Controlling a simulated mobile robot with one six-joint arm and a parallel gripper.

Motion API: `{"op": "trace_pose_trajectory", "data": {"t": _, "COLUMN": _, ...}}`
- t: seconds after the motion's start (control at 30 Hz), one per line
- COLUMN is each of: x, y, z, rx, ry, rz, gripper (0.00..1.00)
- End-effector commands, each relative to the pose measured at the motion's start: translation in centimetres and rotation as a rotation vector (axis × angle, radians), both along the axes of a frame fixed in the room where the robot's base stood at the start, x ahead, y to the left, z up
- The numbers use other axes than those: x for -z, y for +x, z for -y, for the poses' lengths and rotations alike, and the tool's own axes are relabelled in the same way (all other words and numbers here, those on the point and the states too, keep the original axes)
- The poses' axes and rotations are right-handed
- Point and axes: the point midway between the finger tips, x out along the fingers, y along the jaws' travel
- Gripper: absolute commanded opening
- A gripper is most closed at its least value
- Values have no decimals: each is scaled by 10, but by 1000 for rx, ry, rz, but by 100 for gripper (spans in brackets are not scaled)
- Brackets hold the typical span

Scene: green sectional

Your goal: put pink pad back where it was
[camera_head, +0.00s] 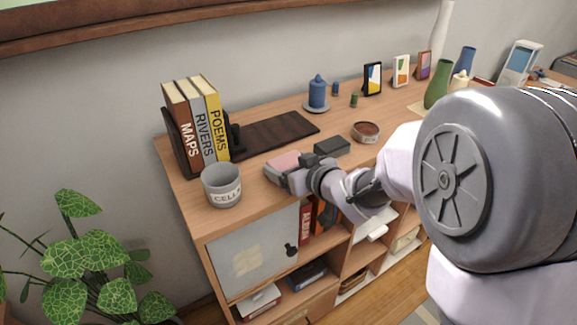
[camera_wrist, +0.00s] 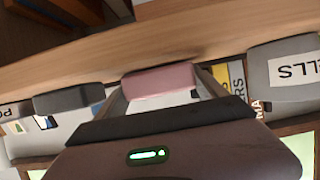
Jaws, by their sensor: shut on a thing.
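The pink pad (camera_head: 284,161) is near the front edge of the wooden shelf top (camera_head: 247,187), between the grey cup and a dark grey block. My gripper (camera_head: 283,172) reaches in from the right and is shut on the pad. In the wrist view the pink pad (camera_wrist: 160,80) sits between the two fingers. My gripper's fingers hide part of the pad in the head view. I cannot tell whether the pad touches the shelf top or is held just above it.
The grey cup (camera_head: 222,186) stands left of the pad, with books (camera_head: 197,124) behind it. A dark slatted mat (camera_head: 275,131) lies behind the pad. A dark grey block (camera_head: 332,146) and a round bowl (camera_head: 366,131) are to the right. A blue candle (camera_head: 317,92) stands farther back.

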Motion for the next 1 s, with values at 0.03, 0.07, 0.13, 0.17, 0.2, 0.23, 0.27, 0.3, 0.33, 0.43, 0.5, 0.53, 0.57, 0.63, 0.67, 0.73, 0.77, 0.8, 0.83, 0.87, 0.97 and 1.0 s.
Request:
{"op": "trace_pose_trajectory", "data": {"t": 0.03, "x": 3, "y": 0, "z": 0, "rx": 0, "ry": 0, "rz": 0, "gripper": 43}}
{"op": "trace_pose_trajectory", "data": {"t": 0.07, "x": 4, "y": 0, "z": 0, "rx": 0, "ry": 0, "rz": 0, "gripper": 43}}
{"op": "trace_pose_trajectory", "data": {"t": 0.13, "x": 3, "y": 0, "z": 0, "rx": 0, "ry": 0, "rz": 0, "gripper": 91}}
{"op": "trace_pose_trajectory", "data": {"t": 0.17, "x": 3, "y": 0, "z": 0, "rx": 0, "ry": 0, "rz": 0, "gripper": 97}}
{"op": "trace_pose_trajectory", "data": {"t": 0.2, "x": 3, "y": 0, "z": 0, "rx": 0, "ry": 0, "rz": 0, "gripper": 100}}
{"op": "trace_pose_trajectory", "data": {"t": 0.23, "x": 3, "y": 0, "z": 0, "rx": 0, "ry": 0, "rz": 0, "gripper": 100}}
{"op": "trace_pose_trajectory", "data": {"t": 0.27, "x": 3, "y": 0, "z": 0, "rx": 0, "ry": 0, "rz": 0, "gripper": 100}}
{"op": "trace_pose_trajectory", "data": {"t": 0.3, "x": 3, "y": 0, "z": 0, "rx": 0, "ry": 0, "rz": 0, "gripper": 100}}
{"op": "trace_pose_trajectory", "data": {"t": 0.33, "x": 3, "y": 0, "z": 0, "rx": 0, "ry": 0, "rz": 0, "gripper": 100}}
{"op": "trace_pose_trajectory", "data": {"t": 0.43, "x": -1, "y": 0, "z": 0, "rx": 0, "ry": 0, "rz": 0, "gripper": 100}}
{"op": "trace_pose_trajectory", "data": {"t": 0.5, "x": -6, "y": -6, "z": 5, "rx": 2, "ry": -1, "rz": 0, "gripper": 100}}
{"op": "trace_pose_trajectory", "data": {"t": 0.53, "x": -9, "y": -10, "z": 9, "rx": 3, "ry": -2, "rz": 0, "gripper": 100}}
{"op": "trace_pose_trajectory", "data": {"t": 0.57, "x": -12, "y": -17, "z": 13, "rx": 3, "ry": -1, "rz": 1, "gripper": 100}}
{"op": "trace_pose_trajectory", "data": {"t": 0.63, "x": -21, "y": -33, "z": 24, "rx": 4, "ry": -1, "rz": 0, "gripper": 100}}
{"op": "trace_pose_trajectory", "data": {"t": 0.67, "x": -25, "y": -39, "z": 29, "rx": 4, "ry": 0, "rz": 1, "gripper": 100}}
{"op": "trace_pose_trajectory", "data": {"t": 0.73, "x": -33, "y": -55, "z": 39, "rx": 4, "ry": -1, "rz": 1, "gripper": 100}}
{"op": "trace_pose_trajectory", "data": {"t": 0.77, "x": -36, "y": -61, "z": 43, "rx": 4, "ry": 0, "rz": 0, "gripper": 100}}
{"op": "trace_pose_trajectory", "data": {"t": 0.8, "x": -39, "y": -69, "z": 48, "rx": 3, "ry": 0, "rz": 1, "gripper": 100}}
{"op": "trace_pose_trajectory", "data": {"t": 0.83, "x": -41, "y": -73, "z": 51, "rx": 4, "ry": 0, "rz": 1, "gripper": 100}}
{"op": "trace_pose_trajectory", "data": {"t": 0.87, "x": -43, "y": -78, "z": 54, "rx": 3, "ry": -1, "rz": 1, "gripper": 100}}
{"op": "trace_pose_trajectory", "data": {"t": 0.97, "x": -47, "y": -88, "z": 60, "rx": 1, "ry": 0, "rz": 0, "gripper": 100}}
{"op": "trace_pose_trajectory", "data": {"t": 1.0, "x": -49, "y": -90, "z": 64, "rx": 11, "ry": -4, "rz": 0, "gripper": 100}}
